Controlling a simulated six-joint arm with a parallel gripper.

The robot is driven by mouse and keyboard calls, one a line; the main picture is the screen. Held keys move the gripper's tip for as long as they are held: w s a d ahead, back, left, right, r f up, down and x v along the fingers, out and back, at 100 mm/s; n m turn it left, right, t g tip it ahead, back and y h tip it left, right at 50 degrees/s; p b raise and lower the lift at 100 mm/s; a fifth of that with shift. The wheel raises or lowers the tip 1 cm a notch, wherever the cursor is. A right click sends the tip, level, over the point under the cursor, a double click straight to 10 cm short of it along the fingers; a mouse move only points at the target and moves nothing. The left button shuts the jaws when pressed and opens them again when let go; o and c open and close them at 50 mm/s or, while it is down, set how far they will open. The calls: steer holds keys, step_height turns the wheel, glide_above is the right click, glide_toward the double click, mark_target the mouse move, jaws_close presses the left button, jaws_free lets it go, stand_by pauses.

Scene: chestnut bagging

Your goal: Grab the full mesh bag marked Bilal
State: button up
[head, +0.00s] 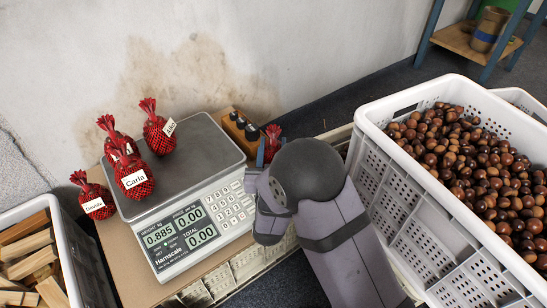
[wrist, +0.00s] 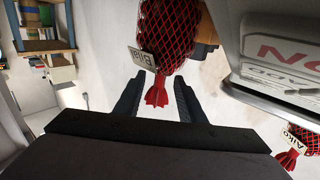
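The red mesh bag marked Bilal (wrist: 167,32) hangs upside down in the wrist view, its label tilted and its tied red neck pointing between my fingers. My gripper (wrist: 158,103) is open, with one finger on each side of the neck and a gap showing on both sides. In the head view, my gripper (head: 262,152) is just right of the scale, and only a red tuft (head: 272,133) of a bag shows there. My arm hides the rest.
A scale (head: 185,225) reading 0.885 carries bags marked Carla (head: 134,177) and Aiko (head: 160,137) and another bag (head: 107,127). A bag marked Davide (head: 92,197) stands left of it. A chestnut crate (head: 390,185) is right; a wood crate (head: 75,245) is left.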

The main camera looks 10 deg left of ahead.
jaws_close()
stand_by(1.3)
